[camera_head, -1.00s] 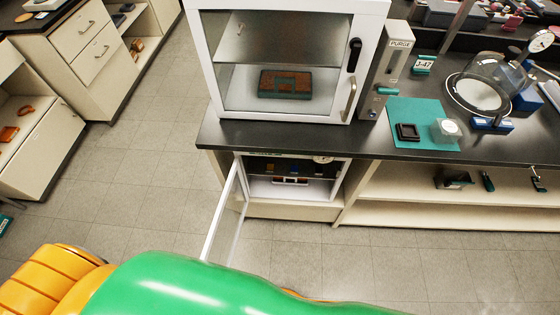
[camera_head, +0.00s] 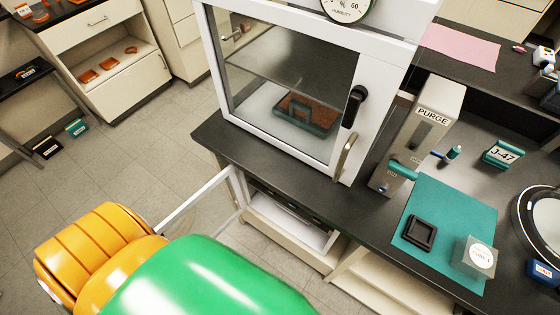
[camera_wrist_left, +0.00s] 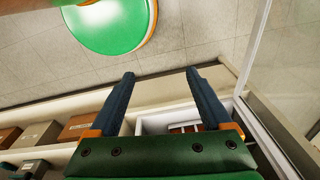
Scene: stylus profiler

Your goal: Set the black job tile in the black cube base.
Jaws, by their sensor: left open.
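The black cube base (camera_head: 419,233) appears to be the small square black tray with a raised rim, lying flat on the teal mat (camera_head: 446,205) beside a clear cube (camera_head: 475,257). I cannot pick out the black job tile with certainty. Dark items (camera_wrist_left: 185,128) lie inside the low open compartment in the left wrist view, too small to identify. My left gripper (camera_wrist_left: 159,73) is open and empty, its fingers apart near that compartment. In the head view only my left arm shows, its gripper hidden. My right gripper is in neither view.
The glass-fronted cabinet (camera_head: 285,28) stands on the black bench. Below it, a white-framed door (camera_head: 195,207) stands open into the aisle. Boxes (camera_wrist_left: 82,127) line a shelf beside my left gripper.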

